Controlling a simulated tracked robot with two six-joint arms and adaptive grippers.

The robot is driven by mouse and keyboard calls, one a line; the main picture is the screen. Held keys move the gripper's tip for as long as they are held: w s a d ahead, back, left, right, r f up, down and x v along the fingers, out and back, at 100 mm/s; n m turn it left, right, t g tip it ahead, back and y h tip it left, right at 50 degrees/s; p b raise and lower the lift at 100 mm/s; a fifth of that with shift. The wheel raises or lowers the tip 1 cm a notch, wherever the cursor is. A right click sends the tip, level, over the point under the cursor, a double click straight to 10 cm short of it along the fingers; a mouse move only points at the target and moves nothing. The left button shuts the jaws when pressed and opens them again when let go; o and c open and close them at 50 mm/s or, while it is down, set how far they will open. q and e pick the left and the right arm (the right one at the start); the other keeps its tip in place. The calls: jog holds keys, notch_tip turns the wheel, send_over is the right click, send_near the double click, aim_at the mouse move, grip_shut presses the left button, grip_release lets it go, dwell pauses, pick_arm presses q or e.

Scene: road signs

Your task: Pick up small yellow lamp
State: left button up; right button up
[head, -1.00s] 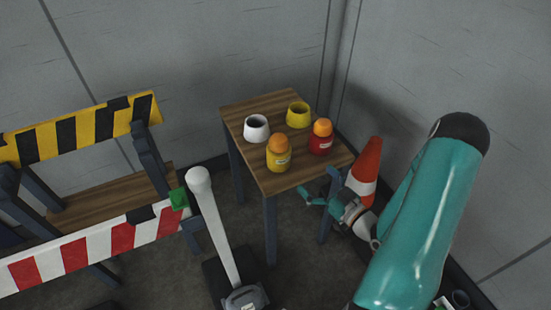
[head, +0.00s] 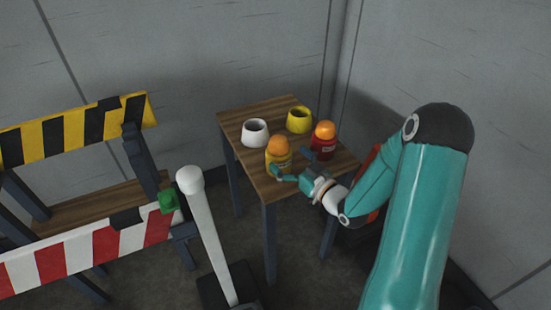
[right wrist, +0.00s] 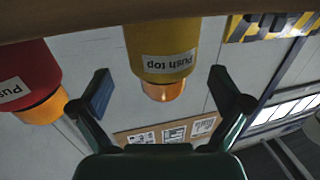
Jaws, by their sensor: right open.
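The small yellow lamp (head: 278,160) has a yellow body and an orange top and stands upright near the front of the wooden table (head: 292,190). My right gripper (head: 293,167) is open at the lamp's front right side in the head view, partly covering its lower body. In the right wrist view the yellow lamp (right wrist: 163,48), labelled "Push top", appears upside down between and beyond the two open fingers (right wrist: 163,98). I cannot tell whether a finger touches it. My left gripper is not in view.
A red lamp (head: 323,146) stands close right of the yellow one and also shows in the right wrist view (right wrist: 28,70). A white cup (head: 255,133) and a yellow cup (head: 299,120) stand behind. Striped barriers (head: 90,250) and a white post (head: 208,230) are at left.

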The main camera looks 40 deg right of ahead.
jog(key=w, duration=0.4)
jog(key=shift+r, duration=0.1)
jog(key=c, duration=1.4)
jog(key=shift+r, duration=0.1)
notch_tip(320, 180, up, 20)
jog(key=p, duration=0.4)
